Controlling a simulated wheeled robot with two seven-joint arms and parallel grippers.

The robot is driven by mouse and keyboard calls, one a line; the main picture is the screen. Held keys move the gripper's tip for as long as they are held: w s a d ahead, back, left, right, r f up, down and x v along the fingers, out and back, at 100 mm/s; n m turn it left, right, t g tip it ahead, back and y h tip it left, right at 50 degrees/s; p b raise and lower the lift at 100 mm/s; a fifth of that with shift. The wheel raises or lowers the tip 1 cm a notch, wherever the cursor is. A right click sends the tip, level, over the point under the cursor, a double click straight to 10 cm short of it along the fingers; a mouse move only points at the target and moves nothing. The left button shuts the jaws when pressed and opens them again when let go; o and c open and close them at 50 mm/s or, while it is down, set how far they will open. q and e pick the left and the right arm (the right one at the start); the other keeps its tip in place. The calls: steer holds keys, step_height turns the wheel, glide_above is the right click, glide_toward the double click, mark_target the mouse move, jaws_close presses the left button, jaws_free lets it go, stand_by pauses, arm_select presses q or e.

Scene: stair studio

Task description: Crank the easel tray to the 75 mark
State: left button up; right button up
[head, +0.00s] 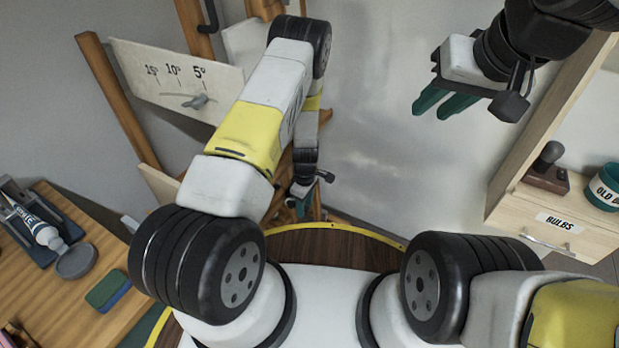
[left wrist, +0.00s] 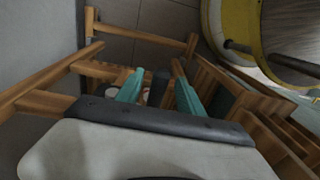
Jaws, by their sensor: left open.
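The wooden easel (head: 115,95) stands ahead on the left, mostly behind my left arm; its wooden bars show in the left wrist view (left wrist: 145,35). My left gripper (head: 303,207) is low by the easel's lower part. In the left wrist view its green fingers (left wrist: 158,95) are open, with a dark upright piece (left wrist: 158,87) between or beyond them. I cannot tell whether this is the crank handle or whether the fingers touch it. The tray and a 75 mark cannot be made out. My right gripper (head: 445,103) hangs open and empty at the upper right.
A white angle plate (head: 175,80) marked 15°, 10°, 5° is on the easel. A wooden bench (head: 75,310) with a tube (head: 45,235) and a green-blue block (head: 108,290) is on the left. A drawer marked BULBS (head: 555,222) and a teal tin (head: 605,187) are on the right.

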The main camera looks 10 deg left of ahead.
arm_select(q)
steer(key=shift+c, duration=0.5)
jaws_close()
stand_by(1.0)
